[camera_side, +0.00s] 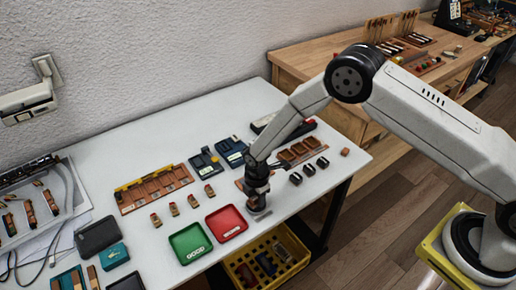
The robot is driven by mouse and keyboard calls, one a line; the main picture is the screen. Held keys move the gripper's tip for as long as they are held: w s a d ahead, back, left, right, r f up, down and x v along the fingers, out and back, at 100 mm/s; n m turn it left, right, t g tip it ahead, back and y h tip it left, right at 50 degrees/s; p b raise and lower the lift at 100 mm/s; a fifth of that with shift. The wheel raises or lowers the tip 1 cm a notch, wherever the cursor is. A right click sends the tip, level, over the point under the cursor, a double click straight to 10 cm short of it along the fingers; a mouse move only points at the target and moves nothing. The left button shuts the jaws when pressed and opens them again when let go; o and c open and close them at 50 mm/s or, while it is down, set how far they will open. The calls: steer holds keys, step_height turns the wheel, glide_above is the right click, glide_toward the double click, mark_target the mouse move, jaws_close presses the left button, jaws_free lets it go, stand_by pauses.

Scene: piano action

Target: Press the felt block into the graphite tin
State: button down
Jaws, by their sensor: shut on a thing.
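My gripper (257,206) points straight down near the table's front edge, just right of the red tray. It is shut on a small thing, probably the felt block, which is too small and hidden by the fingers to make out. A flat grey shape (263,214) lies at the fingertips and may be the graphite tin. I cannot tell whether the held thing touches it or is inside it.
The red tray (226,223) and green tray (190,243) lie close on the left. Small dark blocks (309,170) and a wooden rack (299,151) stand to the right. A yellow crate (238,284) is below the white table's (150,142) front edge.

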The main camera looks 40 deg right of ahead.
steer(key=shift+f, duration=0.55)
stand_by(1.2)
steer(key=shift+r, duration=0.15)
steer(key=shift+r, duration=3.4)
steer(key=shift+d+r+m, duration=0.35)
steer(key=shift+r+m, duration=0.05)
steer(key=s+d+r+m, duration=0.3)
steer(key=d+r+m, duration=0.4)
steer(key=m, duration=0.2)
steer(key=s+d+r+m, duration=0.4)
steer(key=d+r+m, duration=0.3)
steer(key=m, duration=0.2)
steer(key=shift+s+d+r, duration=0.3)
steer(key=shift+d+r, duration=0.05)
steer(key=shift+r, duration=0.05)
